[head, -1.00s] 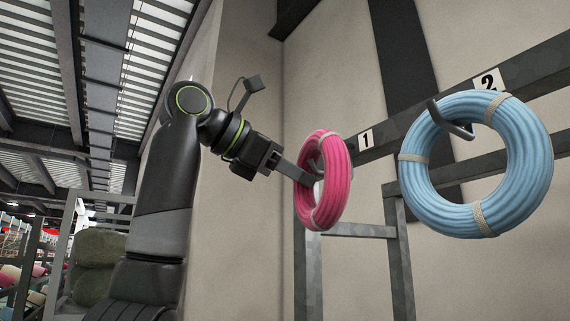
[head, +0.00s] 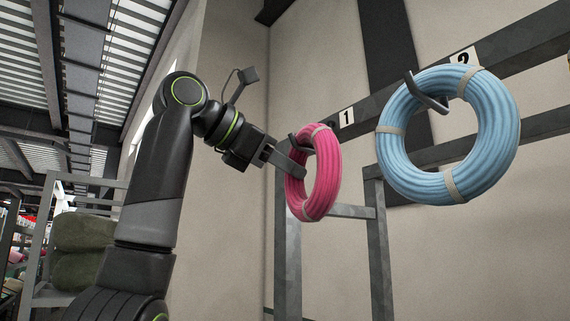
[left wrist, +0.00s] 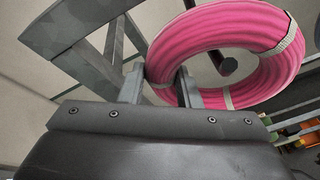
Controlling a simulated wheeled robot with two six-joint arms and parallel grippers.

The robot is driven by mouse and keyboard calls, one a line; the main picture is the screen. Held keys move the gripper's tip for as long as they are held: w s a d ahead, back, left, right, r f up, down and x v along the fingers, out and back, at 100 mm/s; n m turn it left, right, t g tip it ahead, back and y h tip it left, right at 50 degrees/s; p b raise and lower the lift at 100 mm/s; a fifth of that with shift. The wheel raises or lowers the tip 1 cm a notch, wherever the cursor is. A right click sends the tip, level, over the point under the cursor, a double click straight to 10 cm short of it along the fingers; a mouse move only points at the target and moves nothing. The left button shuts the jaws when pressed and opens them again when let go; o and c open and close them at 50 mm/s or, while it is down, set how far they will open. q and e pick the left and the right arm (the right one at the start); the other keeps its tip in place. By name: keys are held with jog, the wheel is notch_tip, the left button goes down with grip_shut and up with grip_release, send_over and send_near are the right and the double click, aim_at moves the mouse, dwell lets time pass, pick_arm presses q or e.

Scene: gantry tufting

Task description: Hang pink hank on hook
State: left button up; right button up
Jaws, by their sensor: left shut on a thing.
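The pink hank (head: 328,175) is a ring with pale ties, held upright in front of the rail by label 1. My left gripper (head: 294,166) is shut on its near side. In the left wrist view the fingers (left wrist: 160,90) pinch the band of the pink hank (left wrist: 205,35). A dark hook (head: 293,140) shows its tip left of the ring's upper part. In the left wrist view the hook's round end (left wrist: 226,66) shows within the ring's opening, so it appears to pass through. Whether the ring touches the hook is unclear. My right gripper is not in view.
A blue hank (head: 448,180) hangs on another hook (head: 425,93) to the right, by label 2 (head: 463,57). The grey rail (head: 420,87) and frame posts (head: 379,240) stand behind. Green rolls (head: 85,250) sit on a rack at left.

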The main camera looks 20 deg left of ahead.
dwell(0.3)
pick_arm(q)
jog(key=o, duration=1)
jog(key=shift+o, duration=0.2)
